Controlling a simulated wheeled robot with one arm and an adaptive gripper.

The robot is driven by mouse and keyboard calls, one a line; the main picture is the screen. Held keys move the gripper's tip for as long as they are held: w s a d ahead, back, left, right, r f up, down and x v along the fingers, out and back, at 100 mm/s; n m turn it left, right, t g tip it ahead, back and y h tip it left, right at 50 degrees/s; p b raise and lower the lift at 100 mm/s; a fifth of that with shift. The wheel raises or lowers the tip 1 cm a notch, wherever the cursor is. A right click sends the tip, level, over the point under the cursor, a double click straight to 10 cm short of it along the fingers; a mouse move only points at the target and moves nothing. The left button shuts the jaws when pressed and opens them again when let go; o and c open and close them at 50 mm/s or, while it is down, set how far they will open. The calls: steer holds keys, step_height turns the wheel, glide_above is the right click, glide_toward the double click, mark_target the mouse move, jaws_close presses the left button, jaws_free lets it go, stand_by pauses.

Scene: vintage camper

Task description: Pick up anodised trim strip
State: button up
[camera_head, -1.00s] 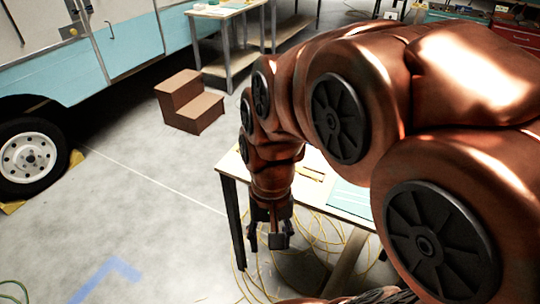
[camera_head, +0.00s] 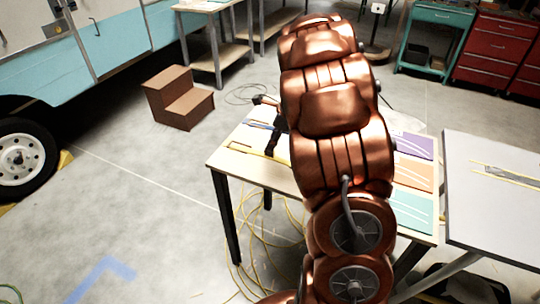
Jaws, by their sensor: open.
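My copper arm reaches over a light-topped work table (camera_head: 228,158). The dark part at its left side looks like my gripper (camera_head: 271,147), over the table's left half; it is open, and its fingers are small and partly hidden. A thin yellow strip (camera_head: 246,150) lies on the table close beside the gripper, and a short blue piece (camera_head: 258,125) lies behind it. I cannot tell which of these, if any, is the anodised trim strip. My arm hides the middle of the table.
Purple (camera_head: 415,147), orange (camera_head: 413,175) and teal (camera_head: 410,208) panels lie on the table's right side. A grey table (camera_head: 480,220) with a long narrow piece (camera_head: 508,176) stands at the right. Brown steps (camera_head: 180,100) and a camper (camera_head: 110,45) stand at left. Yellow cable loops lie on the floor.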

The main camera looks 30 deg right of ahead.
steer(key=d, duration=0.1)
steer(key=w+d+f+m, duration=0.1)
steer(key=d+m, duration=0.1)
steer(key=shift+w+f, duration=0.2)
steer(key=shift+f, duration=0.1)
steer(key=shift+p+x, duration=1.15)
steer(key=shift+x, duration=2.65)
steer(key=shift+w+t, duration=0.2)
steer(key=shift+t, duration=0.1)
steer(key=shift+r, duration=0.1)
jaws_close()
